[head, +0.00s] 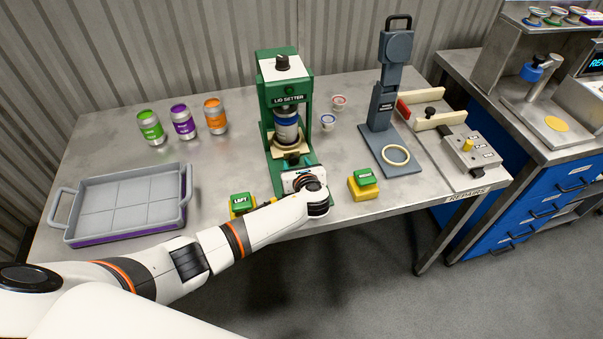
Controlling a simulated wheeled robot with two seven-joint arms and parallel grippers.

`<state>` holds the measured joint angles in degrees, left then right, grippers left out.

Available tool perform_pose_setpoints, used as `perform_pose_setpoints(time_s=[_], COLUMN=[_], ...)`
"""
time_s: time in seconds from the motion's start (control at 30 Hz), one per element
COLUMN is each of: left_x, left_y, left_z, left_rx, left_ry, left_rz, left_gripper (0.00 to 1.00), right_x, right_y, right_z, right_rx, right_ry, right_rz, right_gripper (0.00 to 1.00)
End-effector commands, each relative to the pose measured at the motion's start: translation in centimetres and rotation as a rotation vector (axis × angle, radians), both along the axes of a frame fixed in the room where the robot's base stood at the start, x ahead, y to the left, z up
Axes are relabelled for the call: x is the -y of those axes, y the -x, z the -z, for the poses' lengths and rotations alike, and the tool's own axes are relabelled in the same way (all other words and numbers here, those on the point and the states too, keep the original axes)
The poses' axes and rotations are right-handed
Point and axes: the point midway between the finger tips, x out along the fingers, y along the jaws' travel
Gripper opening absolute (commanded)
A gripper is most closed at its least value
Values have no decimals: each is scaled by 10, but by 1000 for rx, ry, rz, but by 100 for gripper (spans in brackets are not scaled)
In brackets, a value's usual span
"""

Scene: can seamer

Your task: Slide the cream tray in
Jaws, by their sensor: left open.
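The green lid setter (266,112) stands at the middle back of the table. Its cream tray (289,154) shows low at the front of the machine. A blue and silver can (286,127) stands upright above the tray, under the press head. My left gripper (294,163) is open just in front of the tray, its fingers pointing at the machine. I cannot tell whether the fingers touch the tray. The gripper and wrist hide the front of the machine's base. My right gripper is out of view.
Green-topped yellow buttons stand left (242,203) and right (364,184) of my wrist. Two small lids (328,122) lie right of the machine. A grey stand (386,125) is farther right. Green, purple and orange cans (183,122) and a grey crate (125,207) are left.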

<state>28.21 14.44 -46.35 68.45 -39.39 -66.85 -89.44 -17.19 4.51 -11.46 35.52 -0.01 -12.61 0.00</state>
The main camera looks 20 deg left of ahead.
Motion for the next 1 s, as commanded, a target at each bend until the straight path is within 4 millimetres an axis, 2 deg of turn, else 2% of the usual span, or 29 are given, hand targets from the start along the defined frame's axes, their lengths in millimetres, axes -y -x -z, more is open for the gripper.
perform_pose_setpoints(time_s=[0.2,0.4,0.57,1.0], left_x=[26,40,43,43], left_y=[37,58,64,64], left_z=[-18,-29,-32,-32], left_rx=[0,0,-1,0], left_ry=[3,0,1,0], left_rz=[2,1,0,0], left_gripper=[49,49,49,49], right_x=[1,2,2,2], right_y=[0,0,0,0], right_z=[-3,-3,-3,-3], right_rx=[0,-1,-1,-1], right_ry=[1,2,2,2], right_rz=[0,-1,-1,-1], right_gripper=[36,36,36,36])
